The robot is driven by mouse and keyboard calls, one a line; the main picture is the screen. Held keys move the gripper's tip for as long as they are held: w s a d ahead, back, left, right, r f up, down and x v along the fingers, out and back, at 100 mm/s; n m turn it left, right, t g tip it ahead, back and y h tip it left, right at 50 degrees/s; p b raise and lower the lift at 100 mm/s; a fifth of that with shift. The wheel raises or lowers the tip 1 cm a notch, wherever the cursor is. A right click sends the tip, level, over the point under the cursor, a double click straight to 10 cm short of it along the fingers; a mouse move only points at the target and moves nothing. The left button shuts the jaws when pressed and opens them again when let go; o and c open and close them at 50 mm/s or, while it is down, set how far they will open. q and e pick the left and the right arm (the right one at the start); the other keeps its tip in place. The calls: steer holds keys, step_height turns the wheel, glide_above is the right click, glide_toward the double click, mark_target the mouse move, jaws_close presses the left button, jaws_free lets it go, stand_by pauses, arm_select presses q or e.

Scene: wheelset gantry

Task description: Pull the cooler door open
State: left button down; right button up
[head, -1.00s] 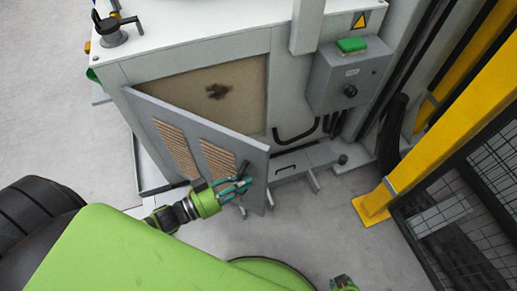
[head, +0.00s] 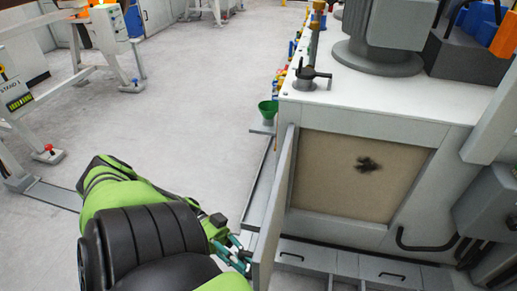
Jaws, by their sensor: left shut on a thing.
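The cooler door (head: 276,204) is a grey hinged panel on the left side of the opening. It stands swung well out from the cabinet and shows nearly edge-on. Behind it the cooler's tan inner panel (head: 335,178) is exposed, with a dark stain on it. My left gripper (head: 238,257), with teal fingers, is at the door's near free edge and shut on the door; the exact contact is partly hidden by the door and my arm. My right gripper does not show.
The white cabinet (head: 390,105) carries a large grey motor (head: 385,40) and a black-handled valve (head: 303,78). A green funnel (head: 268,110) stands at its left corner. A grey control box (head: 490,205) is at right. The floor (head: 185,110) left of the door is open.

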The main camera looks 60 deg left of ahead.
arm_select(q)
steer(key=shift+s+a, duration=0.5)
steer(key=shift+a, duration=0.3)
steer(key=c, duration=1.4)
jaws_free()
steer(key=shift+v, duration=3.75)
